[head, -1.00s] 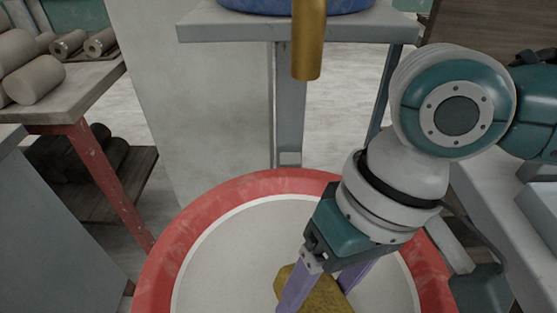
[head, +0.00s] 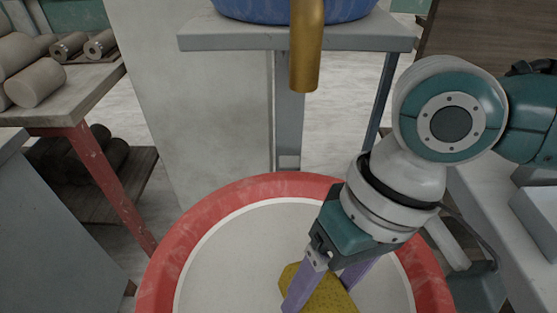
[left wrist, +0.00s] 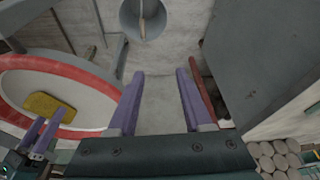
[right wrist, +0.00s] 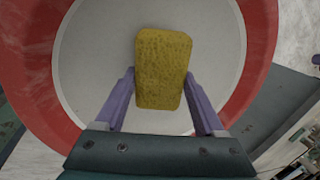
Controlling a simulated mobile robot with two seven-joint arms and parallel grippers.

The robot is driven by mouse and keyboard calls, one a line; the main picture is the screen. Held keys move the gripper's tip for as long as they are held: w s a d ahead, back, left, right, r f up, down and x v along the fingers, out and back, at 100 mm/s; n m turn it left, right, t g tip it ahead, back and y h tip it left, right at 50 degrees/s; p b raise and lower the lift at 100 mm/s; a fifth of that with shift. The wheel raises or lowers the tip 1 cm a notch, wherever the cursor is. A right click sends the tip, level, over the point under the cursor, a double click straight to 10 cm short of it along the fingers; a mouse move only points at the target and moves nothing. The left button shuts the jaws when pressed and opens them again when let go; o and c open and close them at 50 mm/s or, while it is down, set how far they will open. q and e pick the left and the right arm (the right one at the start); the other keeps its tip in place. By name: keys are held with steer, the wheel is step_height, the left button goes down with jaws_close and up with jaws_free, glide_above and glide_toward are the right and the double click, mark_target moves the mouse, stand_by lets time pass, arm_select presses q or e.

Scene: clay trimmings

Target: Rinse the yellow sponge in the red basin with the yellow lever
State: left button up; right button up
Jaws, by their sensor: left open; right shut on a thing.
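The yellow sponge (head: 325,292) is between the purple fingers of my right gripper (head: 318,297), inside the red basin (head: 205,218). The right wrist view shows the sponge (right wrist: 162,65) with a finger on each side, over the pale basin floor (right wrist: 95,55). The left wrist view also shows the sponge (left wrist: 48,105) and the red rim (left wrist: 75,66). A gold spout (head: 306,50) hangs above the basin's far side; no water shows. I cannot make out the yellow lever. My left gripper (left wrist: 159,72) is open and empty, outside the basin, and not in the head view.
A blue vessel (head: 260,8) stands on a grey shelf (head: 215,40) behind the basin. Clay rolls (head: 35,85) lie on a red-legged table (head: 85,98) at the left. A grey cabinet (head: 50,230) is at the near left. A pale bench (head: 495,215) stands at the right.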

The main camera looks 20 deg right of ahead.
mark_target(323, 289)
steer(key=shift+r+p, duration=4.6)
steer(key=shift+p, duration=0.95)
steer(key=shift+f, duration=0.1)
